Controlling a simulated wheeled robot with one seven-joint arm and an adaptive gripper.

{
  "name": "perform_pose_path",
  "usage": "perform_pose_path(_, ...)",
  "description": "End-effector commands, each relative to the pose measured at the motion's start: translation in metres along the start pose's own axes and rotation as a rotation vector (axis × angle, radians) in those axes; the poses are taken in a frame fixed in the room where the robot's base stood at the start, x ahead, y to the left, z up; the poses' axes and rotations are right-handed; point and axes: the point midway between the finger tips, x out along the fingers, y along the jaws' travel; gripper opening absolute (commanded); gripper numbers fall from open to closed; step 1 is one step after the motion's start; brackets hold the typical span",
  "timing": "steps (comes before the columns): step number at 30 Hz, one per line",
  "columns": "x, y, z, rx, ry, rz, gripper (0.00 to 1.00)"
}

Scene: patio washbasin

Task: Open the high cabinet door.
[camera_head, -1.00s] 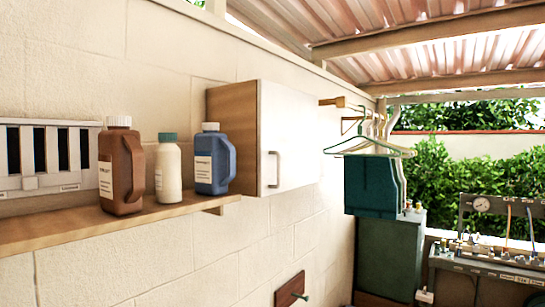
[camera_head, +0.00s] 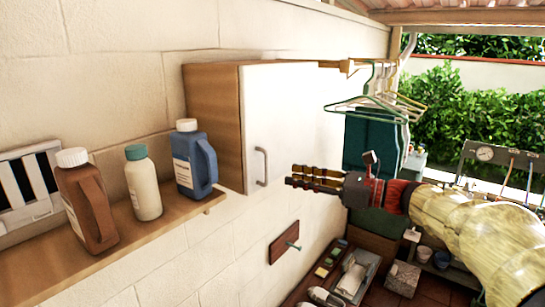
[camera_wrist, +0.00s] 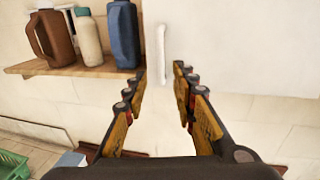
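The high cabinet (camera_head: 213,118) hangs on the block wall, with wooden sides and a white door (camera_head: 300,115). The door is shut. Its grey vertical bar handle (camera_head: 262,166) is near the door's lower left edge. My gripper (camera_head: 288,182) is in front of the door, a little right of the handle in the head view. In the wrist view my gripper (camera_wrist: 160,72) has its two fingers spread, empty, with the handle (camera_wrist: 162,55) ahead between the fingertips. The fingers appear apart from the handle.
A wooden shelf (camera_head: 165,222) left of the cabinet holds a brown jug (camera_head: 88,205), a white bottle (camera_head: 144,188) and a blue jug (camera_head: 193,163). Hangers (camera_head: 365,108) hang right of the door. A wall hook plate (camera_head: 283,245) is below.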

Motion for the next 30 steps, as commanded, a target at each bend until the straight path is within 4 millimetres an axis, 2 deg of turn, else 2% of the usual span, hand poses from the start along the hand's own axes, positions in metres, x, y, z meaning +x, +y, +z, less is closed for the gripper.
perform_pose_path(5, 0.013, -0.004, 0.005, 0.018, -0.017, -0.001, 0.27)
perform_pose_path(12, 0.051, -0.003, 0.006, 0.017, -0.016, 0.0, 0.27)
perform_pose_path(18, 0.072, -0.004, 0.006, 0.015, -0.015, -0.003, 0.27)
perform_pose_path(30, 0.077, -0.004, 0.006, 0.014, -0.015, -0.004, 0.25)
